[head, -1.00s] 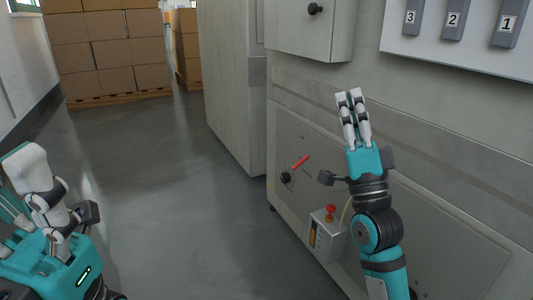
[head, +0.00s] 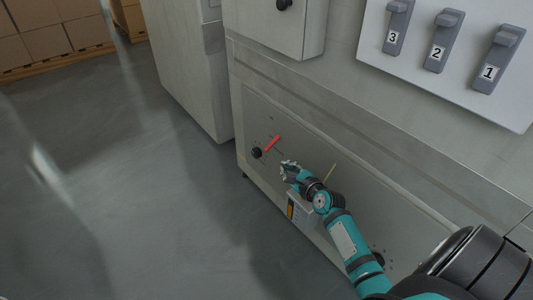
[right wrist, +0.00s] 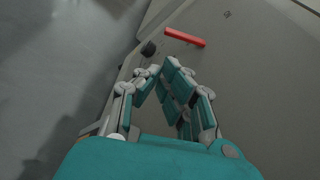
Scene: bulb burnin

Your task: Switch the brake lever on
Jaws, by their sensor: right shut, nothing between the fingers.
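The red lever (head: 272,144) sits on the lower grey panel of the machine, slanting up to the right beside a black knob (head: 257,153). It also shows near the top of the right wrist view (right wrist: 185,37), with the black knob (right wrist: 149,48) to its left. My right gripper (head: 287,167) is shut and empty, below and to the right of the lever in the head view. In the right wrist view its fingertips (right wrist: 166,68) point toward the lever and appear apart from it. My left gripper is out of view.
A control box (head: 299,209) is partly hidden behind my right arm. A board (head: 452,80) with switches numbered 1, 2 and 3 is at the upper right. An upper box (head: 270,22) juts out above. Open floor (head: 120,200) lies to the left; stacked cartons (head: 45,42) stand far off.

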